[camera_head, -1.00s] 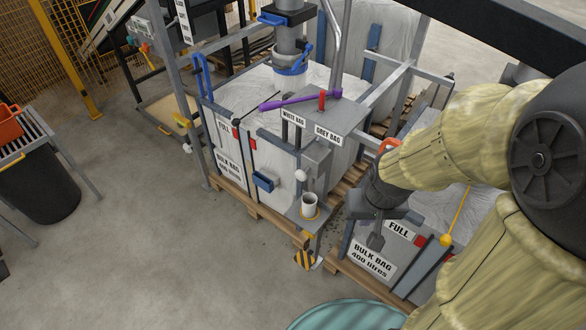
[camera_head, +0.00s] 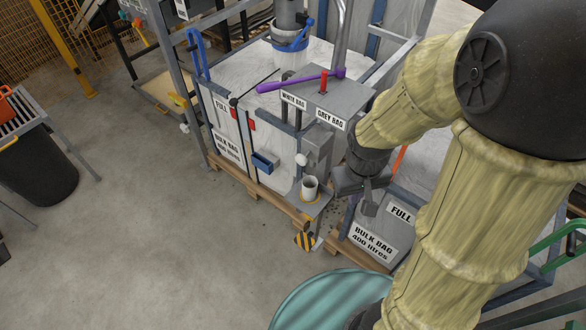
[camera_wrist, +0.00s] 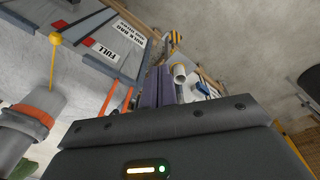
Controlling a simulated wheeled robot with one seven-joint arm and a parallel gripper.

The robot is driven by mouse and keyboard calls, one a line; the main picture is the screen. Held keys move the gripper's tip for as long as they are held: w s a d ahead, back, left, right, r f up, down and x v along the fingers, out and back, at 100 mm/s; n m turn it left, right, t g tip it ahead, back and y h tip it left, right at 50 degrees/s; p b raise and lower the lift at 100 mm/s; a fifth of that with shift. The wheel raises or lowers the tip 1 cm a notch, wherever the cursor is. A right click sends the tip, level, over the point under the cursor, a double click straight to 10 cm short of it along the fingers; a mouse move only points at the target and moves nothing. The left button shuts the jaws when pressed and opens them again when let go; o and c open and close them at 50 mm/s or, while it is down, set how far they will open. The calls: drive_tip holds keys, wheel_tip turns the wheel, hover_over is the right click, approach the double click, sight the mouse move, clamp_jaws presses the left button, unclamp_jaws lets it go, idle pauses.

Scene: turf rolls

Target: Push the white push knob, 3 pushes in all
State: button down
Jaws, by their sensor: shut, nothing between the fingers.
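The white push knob (camera_head: 302,159) is a small white ball on the front of a grey box (camera_head: 318,140) below the bag-label panel. A white cup (camera_head: 310,187) stands on a small shelf just under it. My gripper (camera_head: 369,208) is shut and empty, pointing down to the right of the knob and cup, apart from both. In the wrist view the shut fingers (camera_wrist: 160,88) show at the middle and the cup (camera_wrist: 180,72) is just right of them. I cannot make out the knob there.
A bulk bag labelled FULL (camera_head: 395,225) stands beneath my gripper. A purple lever (camera_head: 300,82) and red handle (camera_head: 323,82) sit above the panel. A blue tray (camera_head: 264,162) is left of the knob. The floor at front left is clear.

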sight(299, 162)
drive_tip(key=w+a+f+n+h+b, duration=0.2)
drive_tip(key=a+f+n+h, duration=0.25)
drive_tip(key=f+n, duration=0.2)
drive_tip(key=w+a+f+n+h+b, duration=0.1)
drive_tip(key=w+a+f+n+h, duration=0.15)
drive_tip(key=f+n+h, duration=0.45)
drive_tip(key=w+a+f+n+t+y+b, duration=0.1)
drive_tip(key=w+a+n+t+b, duration=0.1)
drive_tip(key=a+n+t, duration=1)
drive_tip(key=a+t, duration=0.1)
drive_tip(key=a, duration=0.2)
drive_tip(key=shift+w+a, duration=0.25)
drive_tip(key=shift+w, duration=0.15)
drive_tip(key=shift+f, duration=0.1)
drive_tip(key=p+x, duration=0.2)
drive_tip(key=x, duration=1.2)
drive_tip(key=shift+p, duration=0.3)
